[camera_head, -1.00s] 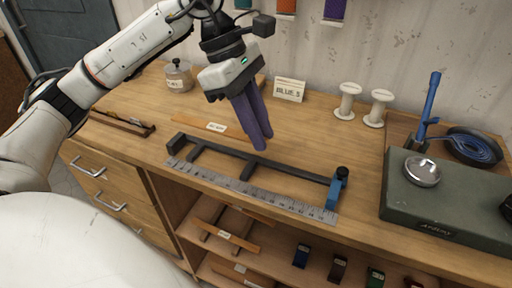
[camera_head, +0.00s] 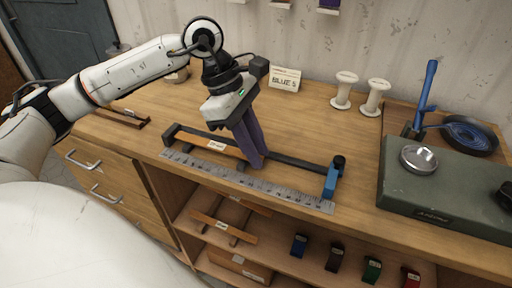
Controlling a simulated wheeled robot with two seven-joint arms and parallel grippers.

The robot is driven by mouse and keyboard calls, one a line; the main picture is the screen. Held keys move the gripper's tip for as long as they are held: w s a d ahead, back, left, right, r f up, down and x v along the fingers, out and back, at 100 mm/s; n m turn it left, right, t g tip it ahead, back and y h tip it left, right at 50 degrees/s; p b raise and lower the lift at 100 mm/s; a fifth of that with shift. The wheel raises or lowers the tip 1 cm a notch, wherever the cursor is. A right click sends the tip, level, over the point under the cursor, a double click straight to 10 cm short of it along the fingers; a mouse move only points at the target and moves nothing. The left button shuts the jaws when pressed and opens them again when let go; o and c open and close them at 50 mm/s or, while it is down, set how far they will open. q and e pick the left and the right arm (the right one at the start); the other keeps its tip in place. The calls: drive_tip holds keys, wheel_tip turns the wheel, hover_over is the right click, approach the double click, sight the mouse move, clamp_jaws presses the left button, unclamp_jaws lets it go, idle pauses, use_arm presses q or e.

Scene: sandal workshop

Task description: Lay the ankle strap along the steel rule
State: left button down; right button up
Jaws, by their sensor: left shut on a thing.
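The ankle strap is a tan-brown band (camera_head: 232,151) with a small white tag. My left gripper (camera_head: 254,161) has purple fingers, points down and is shut on the strap near its right end. The strap reaches left from the fingers, over the left part of a black bar fixture (camera_head: 292,162) with a blue slider at its right end. The steel rule (camera_head: 268,187) lies along the front of this fixture, near the bench edge. The strap is behind the rule and roughly parallel to it. Whether the strap touches the fixture is unclear. My right gripper is not in view.
Two white spools (camera_head: 343,92) and a "BLUE" card (camera_head: 285,78) stand behind. A brown rack (camera_head: 118,117) lies left. Shelves below hold straps.

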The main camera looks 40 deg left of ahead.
use_arm(q)
drive_tip(key=shift+f, duration=0.35)
drive_tip(key=c, duration=1.6)
unclamp_jaws()
drive_tip(key=shift+r+p, duration=0.4)
drive_tip(key=shift+r, duration=0.2)
drive_tip(key=v, duration=1.2)
drive_tip(key=shift+s+f, duration=0.1)
drive_tip(key=shift+s, duration=0.05)
